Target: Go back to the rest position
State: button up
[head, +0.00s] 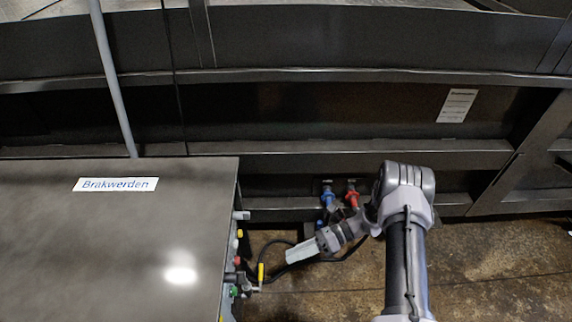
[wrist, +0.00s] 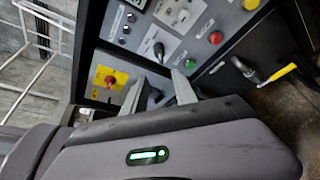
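My gripper (head: 291,255) is in the head view, just right of the grey control cabinet (head: 120,235), at the end of my bent arm. It points left toward the cabinet's side panel, with a visible gap to it. In the wrist view my gripper (wrist: 160,78) shows two grey fingers spread apart with nothing held between them. Beyond the fingertips is the control panel with a black lever (wrist: 158,50), a red button (wrist: 216,38), a green button (wrist: 251,4) and a red emergency stop (wrist: 110,80) on a yellow plate.
A yellow-ended handle (wrist: 282,72) sticks out from the panel; it also shows in the head view (head: 261,273). Blue (head: 327,194) and red (head: 352,194) connectors and black cables lie behind my arm. The dark compactor wall (head: 300,110) spans the back. Brown floor is open at right.

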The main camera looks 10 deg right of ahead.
notch_tip(320, 180, up, 25)
jog(key=s+n+t+h, duration=0.1)
jog(key=n+h, duration=0.6)
jog(key=n, duration=0.4)
jog(key=s+d+r+n+t+h, duration=0.3)
jog(key=s+r+n+t+h, duration=0.2)
jog(key=s+r, duration=0.8)
jog(key=s+n+t, duration=0.2)
jog(key=n+t, duration=0.1)
jog(key=n, duration=0.2)
jog(key=shift+r+h, duration=0.15)
jog(key=shift+h, duration=0.15)
